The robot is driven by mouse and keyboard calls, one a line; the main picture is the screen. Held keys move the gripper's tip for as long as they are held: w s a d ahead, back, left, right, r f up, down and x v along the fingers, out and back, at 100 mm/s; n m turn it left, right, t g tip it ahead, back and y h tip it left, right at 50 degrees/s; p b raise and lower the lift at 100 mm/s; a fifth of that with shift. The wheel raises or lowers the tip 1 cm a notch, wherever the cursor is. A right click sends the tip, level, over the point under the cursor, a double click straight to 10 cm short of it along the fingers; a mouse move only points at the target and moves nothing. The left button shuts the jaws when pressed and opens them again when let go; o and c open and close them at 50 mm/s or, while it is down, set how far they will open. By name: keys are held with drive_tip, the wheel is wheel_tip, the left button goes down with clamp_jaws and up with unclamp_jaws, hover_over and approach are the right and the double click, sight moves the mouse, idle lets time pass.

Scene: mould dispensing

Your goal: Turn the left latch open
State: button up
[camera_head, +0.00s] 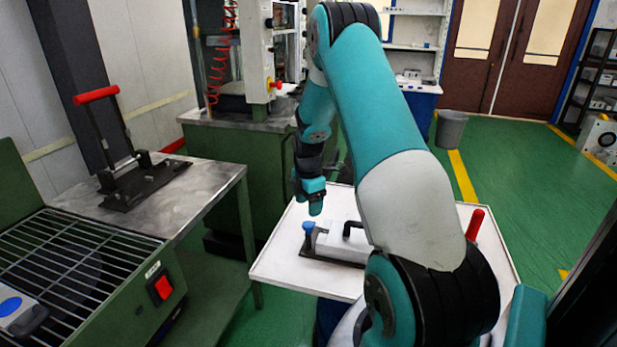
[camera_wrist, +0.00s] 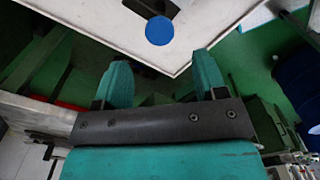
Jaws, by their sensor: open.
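The left latch has a round blue knob (camera_head: 308,227) and stands at the left end of a grey mould (camera_head: 338,243) with a black handle on top. In the wrist view the blue knob (camera_wrist: 159,30) lies beyond the fingertips, roughly in line with the gap between them and apart from both. My gripper (camera_head: 316,206) is above the knob in the head view, pointing down. In the wrist view my gripper (camera_wrist: 162,68) is open, with its two teal fingers spread and nothing between them. My arm hides the right part of the mould.
The mould lies on a white table (camera_head: 285,272), with a red handle (camera_head: 475,224) at its right side. A metal workbench (camera_head: 205,195) with a red-handled press (camera_head: 125,165) stands to the left. A grille-topped green machine (camera_head: 90,265) is in front of it.

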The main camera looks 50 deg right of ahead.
sight(308, 224)
wheel_tip(308, 224, up, 11)
drive_tip(key=shift+f+b, duration=0.2)
drive_tip(key=shift+b, duration=0.2)
drive_tip(key=s+a+r+m+t+y, duration=0.1)
drive_tip(key=a+r, duration=0.3)
drive_tip(key=a, duration=0.8)
drive_tip(key=s+a+r+m, duration=0.1)
drive_tip(key=a+r+m, duration=0.15)
drive_tip(key=a, duration=0.95)
drive_tip(key=s+a+r+m+g+y, duration=0.1)
drive_tip(key=s+a+r+m+y, duration=0.2)
drive_tip(key=s+a, duration=1.4)
drive_tip(key=shift+s+a+r, duration=0.35)
drive_tip(key=shift+s+a, duration=0.05)
drive_tip(key=shift+s, duration=0.5)
drive_tip(key=shift+c, duration=0.4)
